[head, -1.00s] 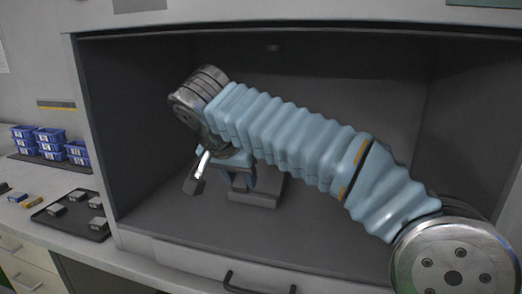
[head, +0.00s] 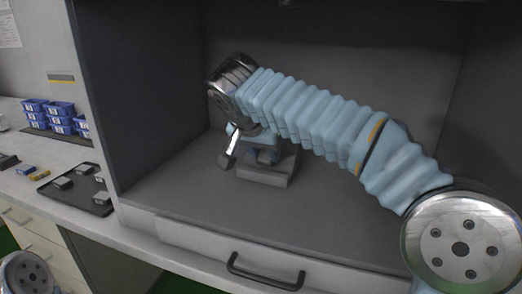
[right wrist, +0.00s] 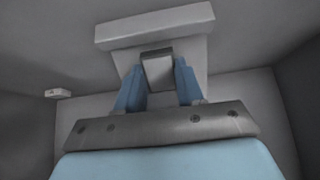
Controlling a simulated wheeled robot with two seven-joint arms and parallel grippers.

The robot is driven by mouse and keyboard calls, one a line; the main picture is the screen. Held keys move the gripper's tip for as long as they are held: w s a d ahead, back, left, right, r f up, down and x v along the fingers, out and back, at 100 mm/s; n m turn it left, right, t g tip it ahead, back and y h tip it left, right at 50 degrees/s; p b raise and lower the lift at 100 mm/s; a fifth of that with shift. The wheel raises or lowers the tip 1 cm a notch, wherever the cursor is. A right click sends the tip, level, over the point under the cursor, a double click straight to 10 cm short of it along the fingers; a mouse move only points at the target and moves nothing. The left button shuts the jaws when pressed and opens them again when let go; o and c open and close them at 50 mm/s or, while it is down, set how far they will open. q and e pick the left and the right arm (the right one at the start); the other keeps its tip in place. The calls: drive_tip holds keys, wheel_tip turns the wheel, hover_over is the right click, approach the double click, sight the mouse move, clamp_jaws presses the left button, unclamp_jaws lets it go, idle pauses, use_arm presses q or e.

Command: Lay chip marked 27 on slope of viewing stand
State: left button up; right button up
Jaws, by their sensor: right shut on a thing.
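My right gripper (head: 264,158) is inside the grey cabinet, low over the viewing stand (head: 268,175), a grey block with a raised back part. In the right wrist view, the blue fingers of my right gripper (right wrist: 158,84) are shut on a small dark grey chip (right wrist: 158,70) with a pale edge. The chip lies in front of the stand (right wrist: 155,27) in that view; I cannot tell whether they touch. No number is readable on the chip. In the head view the chip is hidden by my arm and gripper. My left gripper is out of view.
The cabinet's side wall (head: 120,90) and back close in the space around my right arm. The cabinet floor (head: 190,200) is clear left of the stand. A dark tray (head: 58,196) with several chips and stacked blue bins (head: 62,124) stand on the left counter.

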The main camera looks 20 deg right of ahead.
drive_tip(key=shift+w+d+f, duration=0.15)
drive_tip(key=shift+w+f, duration=0.1)
drive_tip(key=o, duration=1.1)
drive_tip(key=p+v, duration=0.2)
drive_tip(key=v, duration=1.1)
drive_tip(key=shift+s+r, duration=0.25)
drive_tip(key=shift+r, duration=0.05)
